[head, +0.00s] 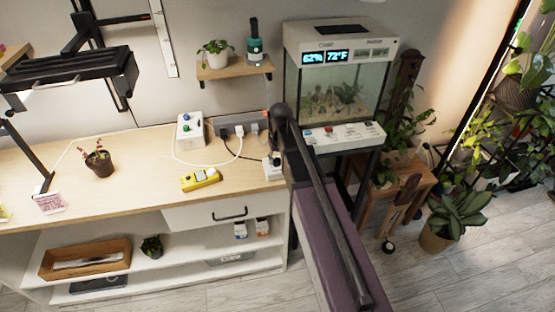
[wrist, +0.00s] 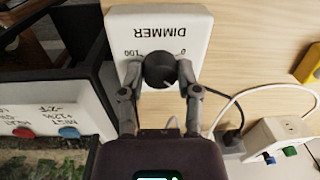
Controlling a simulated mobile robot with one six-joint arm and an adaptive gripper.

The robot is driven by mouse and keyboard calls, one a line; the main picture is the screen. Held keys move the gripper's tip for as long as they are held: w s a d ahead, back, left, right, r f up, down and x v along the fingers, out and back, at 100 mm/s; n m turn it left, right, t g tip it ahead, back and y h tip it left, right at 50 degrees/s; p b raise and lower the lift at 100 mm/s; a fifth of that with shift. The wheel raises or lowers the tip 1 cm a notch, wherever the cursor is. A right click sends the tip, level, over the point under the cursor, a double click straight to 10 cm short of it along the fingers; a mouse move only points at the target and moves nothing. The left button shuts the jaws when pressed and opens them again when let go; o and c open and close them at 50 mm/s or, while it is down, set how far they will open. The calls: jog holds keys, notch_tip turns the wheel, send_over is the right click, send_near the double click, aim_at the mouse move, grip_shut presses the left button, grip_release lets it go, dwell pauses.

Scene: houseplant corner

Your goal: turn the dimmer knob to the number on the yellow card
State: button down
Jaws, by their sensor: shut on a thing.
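The dimmer (wrist: 182,22) is a white plate in the wrist view. Its lettering appears upside down, with "100" at the left of the knob and "0" at the right. The round black knob (wrist: 158,66) stands on it. My gripper (wrist: 161,78) is shut on the knob, one finger on each side. I cannot read the knob's setting. In the head view the dimmer (head: 272,168) is a small white box at the bench's right end, partly hidden by my arm. A pale yellowish card (head: 4,214) shows at the left edge, cut off; its number is unreadable.
A yellow meter (head: 200,180), a white box with green and blue knobs (head: 190,132) and a power strip (head: 240,128) with cables lie left of the dimmer. A terrarium (head: 340,90) with a control panel stands at the right. The bench's front middle is clear.

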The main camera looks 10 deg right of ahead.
jog(key=shift+n, duration=1.4)
jog(key=shift+s, duration=0.1)
jog(key=shift+c, duration=1.5)
grip_release()
jog(key=shift+m, duration=0.3)
